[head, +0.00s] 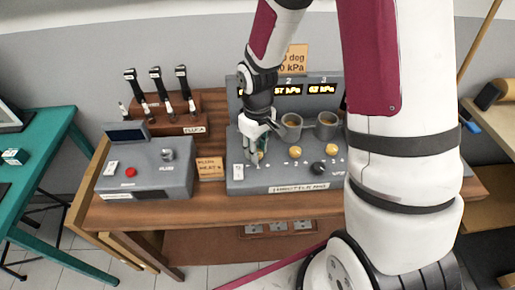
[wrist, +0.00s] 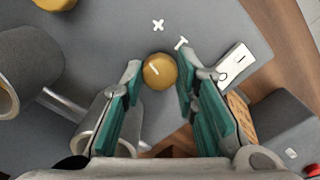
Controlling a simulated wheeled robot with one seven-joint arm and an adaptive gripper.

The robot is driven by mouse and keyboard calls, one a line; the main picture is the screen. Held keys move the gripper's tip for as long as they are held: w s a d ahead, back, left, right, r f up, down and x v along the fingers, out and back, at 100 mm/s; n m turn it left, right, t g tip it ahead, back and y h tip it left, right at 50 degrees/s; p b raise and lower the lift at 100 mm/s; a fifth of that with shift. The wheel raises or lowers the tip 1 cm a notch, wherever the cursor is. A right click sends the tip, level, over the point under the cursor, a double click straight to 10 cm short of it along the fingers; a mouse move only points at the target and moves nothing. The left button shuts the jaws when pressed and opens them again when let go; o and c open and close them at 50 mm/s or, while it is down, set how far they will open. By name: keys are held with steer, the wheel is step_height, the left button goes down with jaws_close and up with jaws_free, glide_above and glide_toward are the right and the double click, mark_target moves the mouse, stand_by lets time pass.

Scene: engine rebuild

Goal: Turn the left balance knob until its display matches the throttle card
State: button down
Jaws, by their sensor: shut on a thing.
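The throttle bench (head: 310,178) is a grey unit on the wooden table, with a row of brass knobs along its front. My gripper (head: 260,150) reaches down over the left balance knob, which is mostly covered in the head view. In the wrist view my fingers close around this round brass knob (wrist: 159,71), with a pale mark line on its top. The left display is almost wholly hidden behind my arm. The second display (head: 288,90) and third display (head: 321,89) glow amber with kPa readings. The throttle card (head: 295,58) is orange and partly covered, showing "0 deg" and "0 kPa" endings.
Other brass knobs (head: 295,152) (head: 331,150), throttle cups (head: 291,127) and a black knob (head: 318,168) stand close by. A white switch plate (wrist: 236,64) lies right beside my fingers in the wrist view. A grey box with a red button (head: 130,172) stands left.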

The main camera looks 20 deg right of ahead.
steer(key=c, duration=1.2)
jaws_free()
steer(key=shift+c, duration=0.2)
step_height(320, 180, up, 12)
